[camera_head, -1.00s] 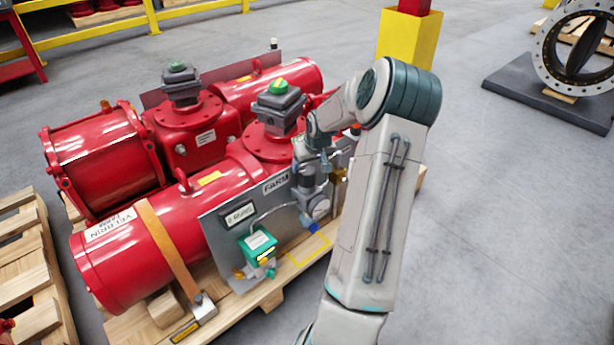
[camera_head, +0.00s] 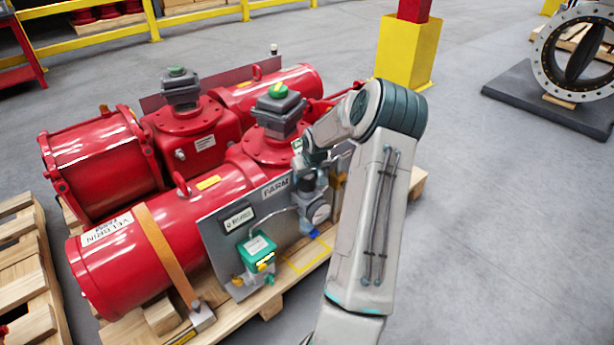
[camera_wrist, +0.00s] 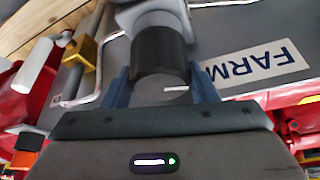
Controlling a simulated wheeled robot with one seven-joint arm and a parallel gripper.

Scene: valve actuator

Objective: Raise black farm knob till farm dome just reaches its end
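The black knob (camera_wrist: 160,62) is a short dark cylinder under a grey body, near the middle of the wrist view. My gripper (camera_wrist: 160,78) has its two blue fingers spread, one on each side of the knob. Only narrow gaps show beside the knob, and contact is not clear. The FARM label (camera_wrist: 258,62) is upside down to the right. In the head view my gripper (camera_head: 309,166) is at the regulator on the FARM panel, and my arm partly hides that area. The farm dome (camera_head: 278,89) is green and yellow, on the dark box above the red actuator.
A round gauge (camera_head: 320,213) and a green-topped box (camera_head: 259,247) with thin tubing are on the grey panel (camera_head: 217,232) close by. A second red actuator (camera_head: 100,150) lies behind. In the wrist view, a silver tube (camera_wrist: 103,50) and yellow part (camera_wrist: 82,45) are left of the knob.

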